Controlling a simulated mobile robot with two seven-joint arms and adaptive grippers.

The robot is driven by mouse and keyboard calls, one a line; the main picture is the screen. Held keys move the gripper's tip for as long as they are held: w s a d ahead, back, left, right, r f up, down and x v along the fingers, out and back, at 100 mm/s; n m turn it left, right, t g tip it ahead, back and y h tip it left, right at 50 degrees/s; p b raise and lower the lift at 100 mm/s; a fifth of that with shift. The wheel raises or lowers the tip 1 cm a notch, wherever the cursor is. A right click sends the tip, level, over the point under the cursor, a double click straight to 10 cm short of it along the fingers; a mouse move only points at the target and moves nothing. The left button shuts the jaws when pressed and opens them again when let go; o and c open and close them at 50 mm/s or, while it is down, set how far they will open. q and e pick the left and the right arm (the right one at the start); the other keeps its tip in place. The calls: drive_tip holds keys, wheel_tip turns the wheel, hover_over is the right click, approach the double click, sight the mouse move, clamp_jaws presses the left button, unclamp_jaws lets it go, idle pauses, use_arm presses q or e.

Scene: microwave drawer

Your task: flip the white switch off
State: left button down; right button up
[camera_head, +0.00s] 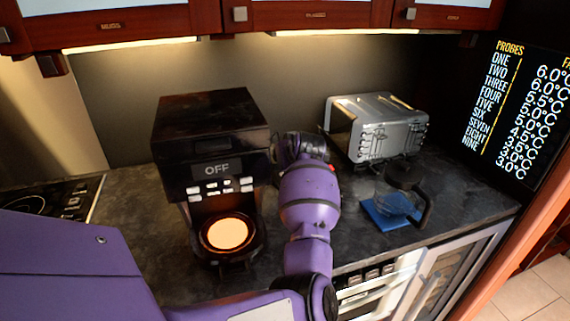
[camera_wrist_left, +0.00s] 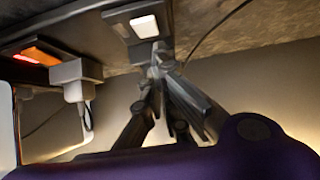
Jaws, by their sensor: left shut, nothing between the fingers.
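The white switch (camera_wrist_left: 143,26) is a pale rocker set in a dark block with a white panel, at the top of the left wrist view. My left gripper (camera_wrist_left: 157,62) is shut and empty, with its fingertips just beside the lower edge of the switch. I cannot tell whether they touch it. In the head view my purple left arm reaches between the coffee machine and the toaster. Its dark end (camera_head: 298,150) shows, but the fingertips and the switch are hidden there. My right gripper is in neither view.
A lit orange-red switch (camera_wrist_left: 40,55) and a white plug (camera_wrist_left: 72,75) with a cable are left of the white switch in the wrist view. The coffee machine (camera_head: 212,130) reads OFF. A silver toaster (camera_head: 375,125) and a glass jug (camera_head: 395,200) on a blue mat stand right of my arm.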

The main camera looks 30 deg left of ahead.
use_arm(q)
drive_tip(key=s+d+r, duration=0.3)
drive_tip(key=d+r, duration=0.2)
drive_tip(key=r, duration=0.5)
drive_tip(key=shift+s, duration=0.25)
drive_tip(key=shift+d+f, duration=0.1)
